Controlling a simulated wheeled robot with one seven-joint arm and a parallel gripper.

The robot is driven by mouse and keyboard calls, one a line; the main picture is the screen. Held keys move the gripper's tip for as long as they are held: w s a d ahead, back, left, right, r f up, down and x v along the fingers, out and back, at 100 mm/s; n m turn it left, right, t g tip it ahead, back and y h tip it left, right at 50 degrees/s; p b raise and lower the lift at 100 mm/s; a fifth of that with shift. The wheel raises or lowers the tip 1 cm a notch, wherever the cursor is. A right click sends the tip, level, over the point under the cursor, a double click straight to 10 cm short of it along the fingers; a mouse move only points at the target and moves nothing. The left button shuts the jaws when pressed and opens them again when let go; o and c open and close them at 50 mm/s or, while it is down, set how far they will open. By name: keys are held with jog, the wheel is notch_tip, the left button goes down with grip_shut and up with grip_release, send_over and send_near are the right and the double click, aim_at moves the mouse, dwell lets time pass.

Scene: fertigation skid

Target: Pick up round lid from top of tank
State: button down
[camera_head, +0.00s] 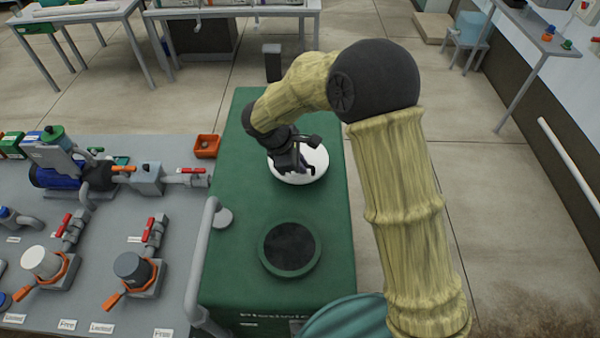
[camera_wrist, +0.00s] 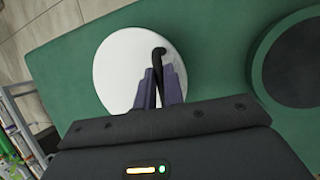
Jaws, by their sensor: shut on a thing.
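The round white lid (camera_head: 313,166) is over the top of the green tank (camera_head: 238,290), toward its far end. It also shows in the wrist view (camera_wrist: 120,60), with a thin black curved handle (camera_wrist: 158,58) on it. My gripper (camera_head: 296,170) is over the lid; in the wrist view its two dark fingers (camera_wrist: 158,88) are close together on the handle. The fingers hide part of the handle and lid. I cannot tell whether the lid touches the tank top. A round dark opening (camera_head: 289,247) with a green rim is in the tank's nearer part.
A grey panel (camera_head: 120,235) with valves, pipes and a blue motor (camera_head: 58,176) stands left of the tank. A grey pipe (camera_head: 197,262) bends up onto the tank's left edge. An orange square box (camera_head: 206,146) sits beside it. Clear floor lies to the right.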

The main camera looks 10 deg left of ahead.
notch_tip(320, 180, up, 6)
jog(key=shift+b, duration=0.65)
